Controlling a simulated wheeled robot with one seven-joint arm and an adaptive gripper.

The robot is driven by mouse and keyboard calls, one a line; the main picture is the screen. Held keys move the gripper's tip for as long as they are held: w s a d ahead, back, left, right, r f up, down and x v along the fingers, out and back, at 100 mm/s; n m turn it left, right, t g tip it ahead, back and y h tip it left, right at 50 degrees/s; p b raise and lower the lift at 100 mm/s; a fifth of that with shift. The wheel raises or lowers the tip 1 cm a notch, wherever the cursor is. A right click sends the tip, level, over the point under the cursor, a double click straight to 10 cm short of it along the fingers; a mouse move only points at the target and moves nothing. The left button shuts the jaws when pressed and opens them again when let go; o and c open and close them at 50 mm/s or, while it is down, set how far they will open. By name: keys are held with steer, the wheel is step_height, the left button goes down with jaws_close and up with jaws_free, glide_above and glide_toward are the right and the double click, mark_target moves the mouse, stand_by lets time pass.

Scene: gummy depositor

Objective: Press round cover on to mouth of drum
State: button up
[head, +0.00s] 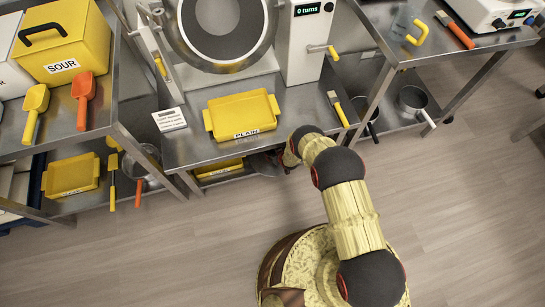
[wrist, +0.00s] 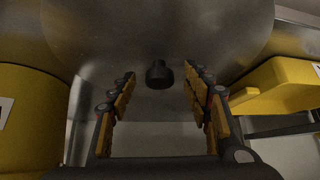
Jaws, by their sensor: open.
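The drum (head: 183,35) stands on the steel table in the head view, its round mouth (head: 222,15) facing the camera. A broad grey metal disc with a black knob (wrist: 158,75), which looks like the round cover (wrist: 150,30), fills the upper wrist view. Part of a grey disc (head: 265,164) shows low by the table's front edge in the head view. My gripper (wrist: 160,85) is open, one finger on each side of the knob, with gaps on both sides. In the head view my gripper's fingers are hidden at the table's edge.
In the wrist view, yellow containers stand at left (wrist: 28,120) and right (wrist: 280,85). In the head view, the yellow PLAIN tray (head: 240,112) and a brush (head: 338,108) lie on the table above my arm. The floor at right is clear.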

steer(key=shift+w, duration=0.1)
steer(key=shift+c, duration=0.2)
steer(key=shift+c, duration=1.2)
jaws_close()
